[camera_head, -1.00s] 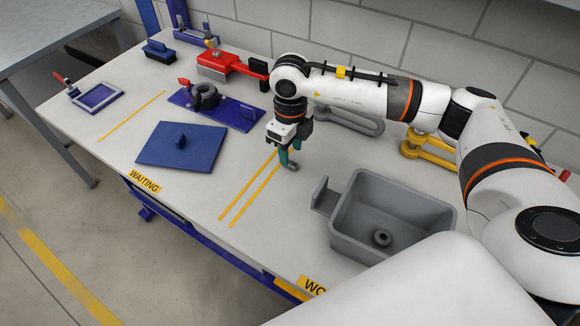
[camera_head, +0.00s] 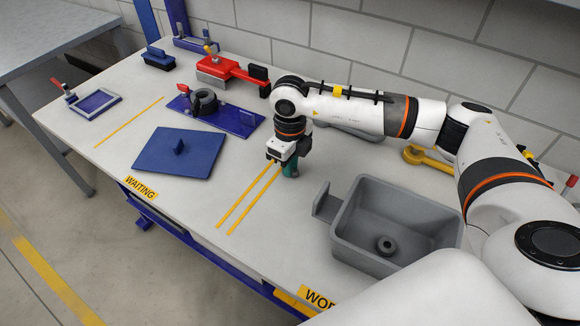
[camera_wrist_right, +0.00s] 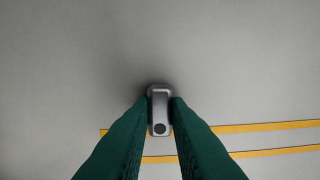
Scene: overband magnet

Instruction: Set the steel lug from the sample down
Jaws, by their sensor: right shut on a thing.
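My right gripper (camera_head: 290,169) points down, low over the white table (camera_head: 215,215), just beyond the far ends of two parallel yellow lines (camera_head: 248,198). In the right wrist view its green fingers (camera_wrist_right: 160,115) are shut on the steel lug (camera_wrist_right: 160,100), a small grey rounded bar with a dark hole at its near end. A dark shadow lies around the lug's far end; I cannot tell whether it touches the table. In the head view the lug is hidden by the fingers. My left gripper is out of view.
A grey bin (camera_head: 345,235) holding a dark ring (camera_head: 385,245) stands to the right. Bare table lies around the yellow lines.

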